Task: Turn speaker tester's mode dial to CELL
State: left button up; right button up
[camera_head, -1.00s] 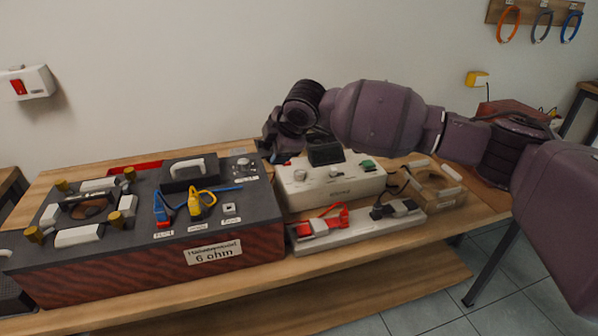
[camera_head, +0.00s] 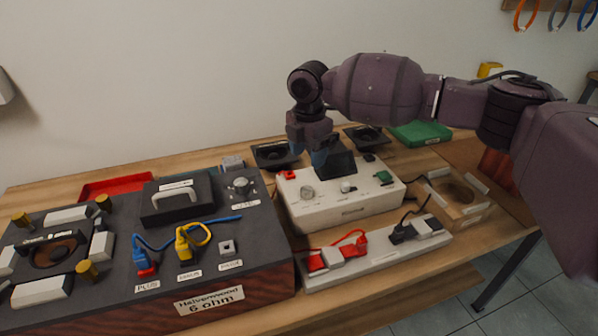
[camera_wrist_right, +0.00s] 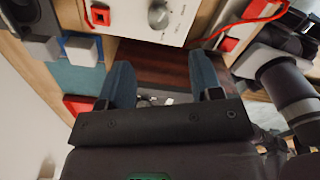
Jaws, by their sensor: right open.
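The speaker tester is a white box (camera_head: 345,212) on the bench, with a dark tilted screen, a red part at its back left corner and a green part at its right. A round grey dial (camera_head: 307,192) sits on its left top; a grey knob (camera_wrist_right: 158,15) also shows at the top of the right wrist view. Dial lettering is too small to read. My right gripper (camera_head: 318,157) points down above the back of the tester, beside the screen. In the right wrist view its fingers (camera_wrist_right: 163,78) are apart, with nothing held between them. My left gripper is not in view.
A dark speaker box (camera_head: 215,262) with blue and yellow plugs stands left of the tester. A white strip (camera_head: 375,258) with red and black clips lies in front. Black speakers (camera_head: 274,155), a green box (camera_head: 420,133) and a red tray (camera_head: 115,187) lie behind.

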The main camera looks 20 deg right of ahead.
aim_at(307, 189)
notch_tip(307, 189, down, 4)
jog(key=shift+r+b, duration=0.2)
jog(key=shift+b, duration=0.15)
notch_tip(307, 189, down, 5)
jog(key=shift+w+f+b, duration=0.1)
jog(key=shift+f+b, duration=0.1)
jog(key=shift+b, duration=0.25)
jog(key=shift+f, duration=0.75)
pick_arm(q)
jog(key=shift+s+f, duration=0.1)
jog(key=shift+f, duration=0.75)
pick_arm(e)
jog(key=shift+c, duration=0.3)
jog(key=c, duration=0.9)
jog(key=shift+o, duration=0.2)
